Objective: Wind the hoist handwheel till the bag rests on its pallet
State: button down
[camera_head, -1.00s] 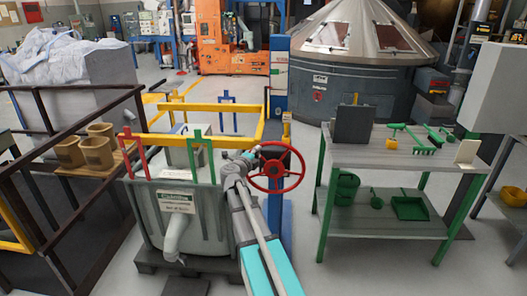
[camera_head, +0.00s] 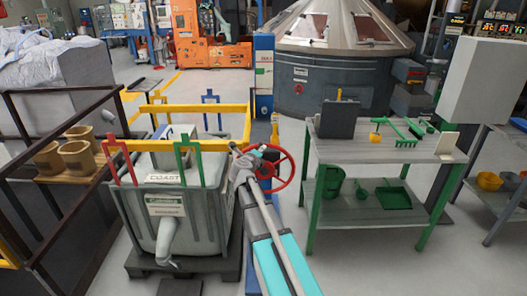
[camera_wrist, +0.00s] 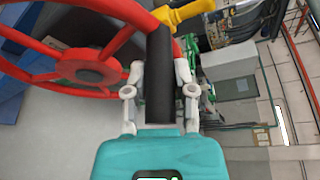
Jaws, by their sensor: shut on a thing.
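The red hoist handwheel (camera_head: 284,178) stands right of the bag in the head view, and its rim and hub fill the upper left of the wrist view (camera_wrist: 88,73). My gripper (camera_head: 250,155) is at the wheel's upper left. In the wrist view its fingers (camera_wrist: 159,85) are shut on the wheel's black handle (camera_wrist: 160,60). The grey bag (camera_head: 202,218) hangs by coloured loops under a yellow frame (camera_head: 190,108), its spout drooping in front. The dark pallet (camera_head: 226,273) lies under it. I cannot tell whether the bag's bottom touches the pallet.
A table with green legs (camera_head: 390,151) and tools stands to the right. A dark railing (camera_head: 62,238) and a shelf with brown pots (camera_head: 76,158) are left of the bag. A blue post (camera_head: 264,80) rises behind the wheel. Floor between wheel and table is clear.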

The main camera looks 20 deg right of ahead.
jog(key=shift+s+d, duration=0.4)
jog(key=shift+d, duration=0.3)
jog(key=shift+c, duration=2.2)
grip_release()
jog(key=shift+w, duration=0.1)
jog(key=shift+r, duration=0.1)
